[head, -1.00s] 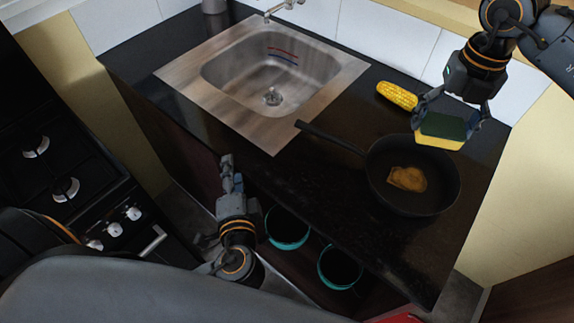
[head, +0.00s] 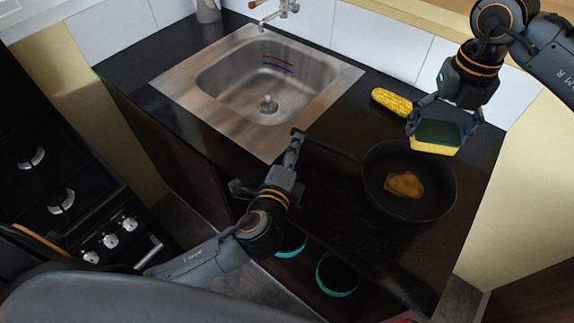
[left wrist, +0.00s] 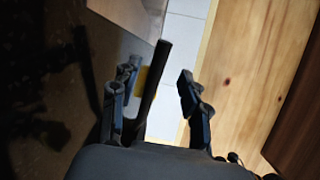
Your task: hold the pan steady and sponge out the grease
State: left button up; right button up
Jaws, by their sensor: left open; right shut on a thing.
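The black pan (head: 432,208) sits on the dark counter, its handle (head: 327,146) pointing left toward the sink. A brown grease patch (head: 404,184) lies in the pan. My right gripper (head: 441,127) is shut on a green and yellow sponge (head: 436,146), yellow side down, over the pan's far rim. My left gripper (head: 293,150) is open at the end of the handle. In the left wrist view, the dark handle (left wrist: 155,78) shows between the open fingers of my left gripper (left wrist: 155,98); contact cannot be told.
A corn cob (head: 391,102) lies behind the pan near the wall. A steel sink (head: 262,90) with a tap (head: 275,14) is to the left. Teal-rimmed pots (head: 338,275) stand below the counter. A black stove (head: 60,180) is at far left.

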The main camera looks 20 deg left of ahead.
pick_arm(q)
jog(key=shift+w+a+f, duration=0.1)
jog(key=shift+w+f, duration=0.1)
jog(key=shift+w, duration=0.9)
jog(key=shift+w+f, duration=0.15)
jog(key=shift+w, duration=0.9)
grip_shut()
